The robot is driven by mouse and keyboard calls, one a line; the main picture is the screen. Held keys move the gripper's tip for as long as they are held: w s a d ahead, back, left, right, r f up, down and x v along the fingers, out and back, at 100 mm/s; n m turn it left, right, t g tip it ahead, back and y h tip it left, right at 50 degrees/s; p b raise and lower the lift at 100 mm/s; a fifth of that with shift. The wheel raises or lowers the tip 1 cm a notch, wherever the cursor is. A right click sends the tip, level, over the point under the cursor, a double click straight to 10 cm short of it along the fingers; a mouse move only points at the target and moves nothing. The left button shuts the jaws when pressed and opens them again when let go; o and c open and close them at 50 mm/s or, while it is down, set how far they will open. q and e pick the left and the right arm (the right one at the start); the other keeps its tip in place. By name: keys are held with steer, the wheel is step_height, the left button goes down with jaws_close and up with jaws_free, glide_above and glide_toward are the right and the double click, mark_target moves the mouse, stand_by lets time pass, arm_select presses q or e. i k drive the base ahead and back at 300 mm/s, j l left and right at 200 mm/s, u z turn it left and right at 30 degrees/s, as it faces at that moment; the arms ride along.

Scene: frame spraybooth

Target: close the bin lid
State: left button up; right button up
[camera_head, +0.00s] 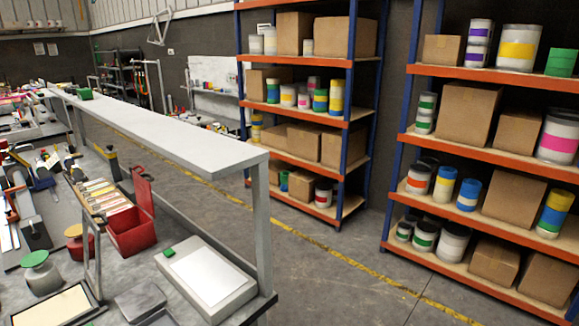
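A small red bin (131,234) stands on the workbench at the lower left. Its red lid (143,191) stands raised at the back right side of the bin, so the bin is open at the top. What is inside the bin cannot be made out. Neither of my grippers can be seen in the head view.
A long grey shelf (160,118) runs above the bench, with a post (263,220) at its near end. A white flat device (205,280) lies right of the bin. Jars, including a green-lidded one (40,273), stand left. Loaded racks (480,170) stand across the clear floor.

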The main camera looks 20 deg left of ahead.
mark_target(143, 191)
steer(key=i+l+u, duration=0.15)
steer(key=i+u, duration=0.15)
steer(key=u, duration=0.15)
steer(key=i+l+u, duration=0.25)
steer(key=u, duration=0.2)
steer(key=i+l+u, duration=0.2)
steer(key=l+u, duration=0.25)
steer(key=i+l+u, duration=0.2)
steer(key=u, duration=0.25)
steer(key=l+u, duration=0.45)
steer(key=i+l+u, duration=0.1)
steer(key=l+u, duration=0.2)
steer(key=l, duration=0.3)
steer(key=l+u, duration=0.35)
steer(key=l, duration=0.25)
